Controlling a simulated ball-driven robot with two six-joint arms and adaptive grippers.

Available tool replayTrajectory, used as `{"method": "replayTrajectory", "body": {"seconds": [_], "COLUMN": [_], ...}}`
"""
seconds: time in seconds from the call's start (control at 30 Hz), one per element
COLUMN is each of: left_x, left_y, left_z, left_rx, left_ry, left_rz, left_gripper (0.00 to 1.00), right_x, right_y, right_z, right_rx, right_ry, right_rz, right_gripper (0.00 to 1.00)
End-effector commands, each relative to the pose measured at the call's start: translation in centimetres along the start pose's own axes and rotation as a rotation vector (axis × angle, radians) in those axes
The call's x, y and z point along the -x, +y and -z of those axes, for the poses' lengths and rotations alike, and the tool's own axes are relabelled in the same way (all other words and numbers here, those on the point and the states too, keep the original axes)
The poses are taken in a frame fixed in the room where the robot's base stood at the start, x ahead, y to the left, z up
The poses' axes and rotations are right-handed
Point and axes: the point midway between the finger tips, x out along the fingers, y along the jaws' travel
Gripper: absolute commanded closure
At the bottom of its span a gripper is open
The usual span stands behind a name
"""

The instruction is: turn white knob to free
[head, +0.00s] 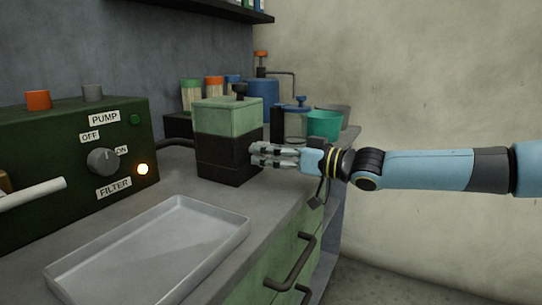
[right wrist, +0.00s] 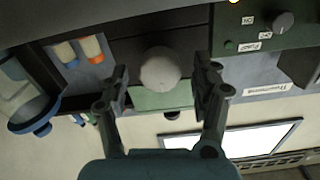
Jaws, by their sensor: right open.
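A round white knob (right wrist: 160,68) shows in the right wrist view, against a box with a dark part and a green part. My right gripper (right wrist: 162,84) is open, with one finger on each side of the knob and a visible gap to each. In the head view my right gripper (head: 254,155) reaches from the right to the side of the green and black box (head: 228,125). The knob cannot be seen there. Any mark for "free" is not visible. My left gripper is not in view.
A green control panel (head: 70,140) with a grey dial (head: 102,161) and a lit lamp stands at left. A metal tray (head: 150,245) lies on the counter in front. Bottles, a blue container (head: 262,95) and a teal cup (head: 323,124) stand behind the box.

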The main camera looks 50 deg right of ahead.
Motion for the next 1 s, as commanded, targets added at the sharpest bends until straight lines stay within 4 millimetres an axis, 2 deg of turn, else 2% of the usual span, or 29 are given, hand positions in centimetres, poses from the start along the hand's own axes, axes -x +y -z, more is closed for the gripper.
{"method": "replayTrajectory", "body": {"seconds": [0.07, 0.4, 0.5, 0.77, 1.0], "left_x": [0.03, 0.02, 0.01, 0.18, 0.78], "left_y": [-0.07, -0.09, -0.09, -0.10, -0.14], "left_z": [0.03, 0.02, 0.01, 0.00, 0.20], "left_rx": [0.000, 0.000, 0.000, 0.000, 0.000], "left_ry": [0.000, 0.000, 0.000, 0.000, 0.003], "left_rz": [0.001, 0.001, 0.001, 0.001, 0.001], "left_gripper": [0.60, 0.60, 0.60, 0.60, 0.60], "right_x": [0.01, 0.03, 0.03, 0.03, 0.03], "right_y": [-0.01, 0.00, 0.00, -0.01, -0.05], "right_z": [0.03, -0.01, -0.02, 0.02, 0.13], "right_rx": [0.000, 0.000, 0.000, 0.031, 0.160], "right_ry": [0.000, 0.000, 0.000, 0.000, 0.001], "right_rz": [0.000, 0.000, 0.000, 0.000, -0.001], "right_gripper": [0.36, 0.81, 0.91, 0.91, 0.91]}}
